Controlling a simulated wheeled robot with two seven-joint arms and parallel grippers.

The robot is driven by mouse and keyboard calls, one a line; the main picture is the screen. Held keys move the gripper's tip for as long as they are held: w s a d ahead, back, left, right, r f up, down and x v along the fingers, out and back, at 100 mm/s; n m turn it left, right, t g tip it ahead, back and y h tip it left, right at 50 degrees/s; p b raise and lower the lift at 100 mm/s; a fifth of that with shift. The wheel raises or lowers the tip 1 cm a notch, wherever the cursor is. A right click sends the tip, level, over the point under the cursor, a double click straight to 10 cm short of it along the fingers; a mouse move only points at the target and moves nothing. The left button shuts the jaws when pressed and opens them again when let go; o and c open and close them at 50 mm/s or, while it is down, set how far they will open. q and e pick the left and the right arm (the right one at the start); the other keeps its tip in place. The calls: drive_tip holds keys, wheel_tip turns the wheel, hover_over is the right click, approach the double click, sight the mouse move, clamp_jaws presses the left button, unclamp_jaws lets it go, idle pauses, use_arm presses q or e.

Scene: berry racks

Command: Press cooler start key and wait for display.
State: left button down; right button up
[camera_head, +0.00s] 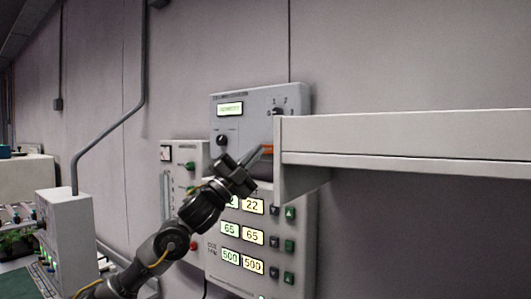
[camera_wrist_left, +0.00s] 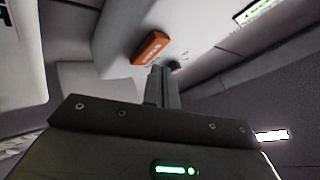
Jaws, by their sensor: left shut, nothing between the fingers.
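The grey control unit (camera_head: 258,97) on the wall has a small lit display (camera_head: 230,109) with dark text too small to read. An orange key (camera_head: 267,149) sits low on its front, partly hidden by the shelf end. My right gripper is not in view.
A white shelf or beam (camera_head: 400,131) juts across from the right, close beside the gripper. Below is a panel with lit number displays (camera_head: 253,235) and green buttons. A black knob (camera_head: 222,140) is on the unit. A grey box (camera_head: 68,235) stands left.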

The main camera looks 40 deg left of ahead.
use_arm(q)
drive_tip(key=shift+s+d+b, duration=0.15)
drive_tip(key=shift+s+b, duration=0.6)
drive_tip(key=shift+s, duration=0.5)
drive_tip(key=shift+s+d+b, duration=0.15)
drive_tip(key=shift+s+b, duration=0.6)
drive_tip(key=shift+s, duration=0.5)
